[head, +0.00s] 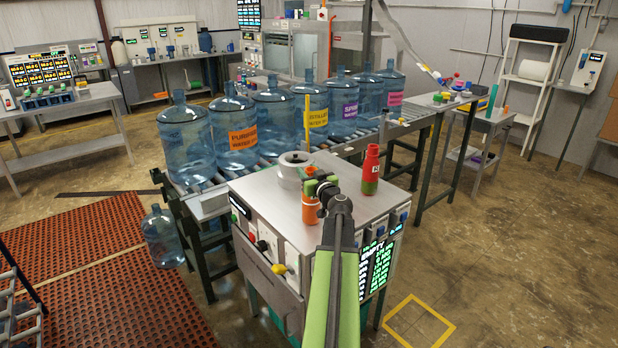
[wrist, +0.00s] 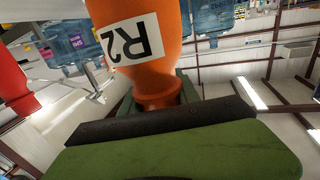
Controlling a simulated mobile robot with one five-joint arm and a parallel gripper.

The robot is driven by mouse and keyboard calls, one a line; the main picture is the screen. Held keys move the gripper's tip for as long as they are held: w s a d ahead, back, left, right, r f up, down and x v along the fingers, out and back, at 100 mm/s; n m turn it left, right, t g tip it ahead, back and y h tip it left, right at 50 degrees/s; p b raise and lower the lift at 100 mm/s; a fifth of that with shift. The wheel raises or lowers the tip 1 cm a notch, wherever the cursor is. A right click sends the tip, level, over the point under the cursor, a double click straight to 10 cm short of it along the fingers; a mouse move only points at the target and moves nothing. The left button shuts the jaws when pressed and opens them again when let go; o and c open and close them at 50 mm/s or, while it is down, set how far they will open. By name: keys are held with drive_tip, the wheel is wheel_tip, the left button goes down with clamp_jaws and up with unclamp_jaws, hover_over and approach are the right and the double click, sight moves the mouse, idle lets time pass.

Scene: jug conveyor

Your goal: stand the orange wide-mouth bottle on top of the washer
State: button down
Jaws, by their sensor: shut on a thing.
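The orange wide-mouth bottle (head: 311,209) hangs or stands upright below my gripper (head: 324,187), over the grey top of the washer (head: 260,193), near its front. I cannot tell if its base touches the top. In the wrist view the orange bottle (wrist: 150,45) fills the upper middle and shows a white "R2" label; that view is upside down. My gripper (wrist: 165,115) is shut on the bottle's neck. The bottle's base is out of the wrist view.
A red bottle (head: 370,171) with a green lower part stands on the washer top to the right. A white round fitting (head: 294,166) sits behind the orange bottle. Large blue jugs (head: 186,135) line the conveyor behind. The top's left part is bare.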

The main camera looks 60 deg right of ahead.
drive_tip(key=shift+f, duration=0.15)
drive_tip(key=c, duration=0.9)
unclamp_jaws()
drive_tip(key=shift+r, duration=0.35)
drive_tip(key=v, duration=1.1)
drive_tip(key=shift+s+f, duration=0.1)
drive_tip(key=shift+s, duration=0.2)
